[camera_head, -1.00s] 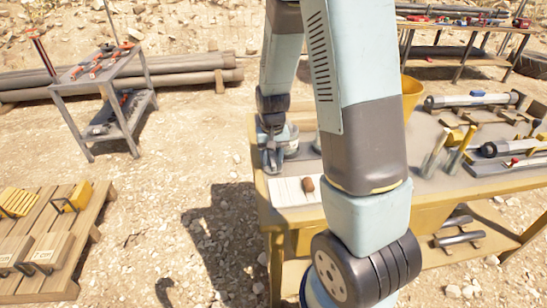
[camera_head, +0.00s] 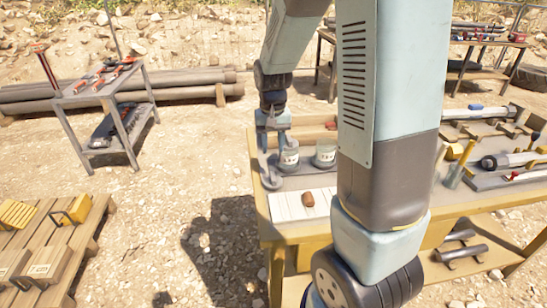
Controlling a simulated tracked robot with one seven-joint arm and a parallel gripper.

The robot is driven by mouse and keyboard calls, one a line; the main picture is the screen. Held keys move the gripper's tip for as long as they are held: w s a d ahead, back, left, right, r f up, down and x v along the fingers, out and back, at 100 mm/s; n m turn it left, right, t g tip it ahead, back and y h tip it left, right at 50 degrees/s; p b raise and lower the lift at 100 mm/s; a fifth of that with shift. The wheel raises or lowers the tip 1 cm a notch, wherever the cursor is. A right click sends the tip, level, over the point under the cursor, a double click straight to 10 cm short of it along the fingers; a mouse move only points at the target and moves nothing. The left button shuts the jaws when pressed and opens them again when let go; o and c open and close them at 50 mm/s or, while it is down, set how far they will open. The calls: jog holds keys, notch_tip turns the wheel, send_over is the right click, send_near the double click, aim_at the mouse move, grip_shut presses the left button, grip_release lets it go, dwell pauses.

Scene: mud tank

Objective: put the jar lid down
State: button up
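My gripper (camera_head: 272,136) hangs over the far left part of the yellow workbench (camera_head: 290,234), fingers pointing down. Its fingers look spread apart, with nothing clearly seen between them. A small grey round piece, which looks like the jar lid (camera_head: 271,183), appears to lie flat on the bench top below the gripper, near the left edge. Two labelled glass jars stand upright to its right: one jar (camera_head: 289,157) close to the gripper and another jar (camera_head: 325,154) further right. Small details at the fingertips are hard to make out.
A white slatted board (camera_head: 287,206) with a brown lump (camera_head: 308,199) lies in front of the jars. My own arm hides the bench's middle. Tools crowd its right side. A grey metal cart (camera_head: 106,98) and a wooden pallet (camera_head: 62,255) stand to the left, with open ground between.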

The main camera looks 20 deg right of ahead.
jog(key=s+r+n+t, duration=0.2)
jog(key=s+r+t, duration=0.3)
jog(key=s+r, duration=1.4)
jog(key=shift+s+r+t, duration=0.3)
jog(key=shift+s+r, duration=0.05)
jog(key=shift+s, duration=0.4)
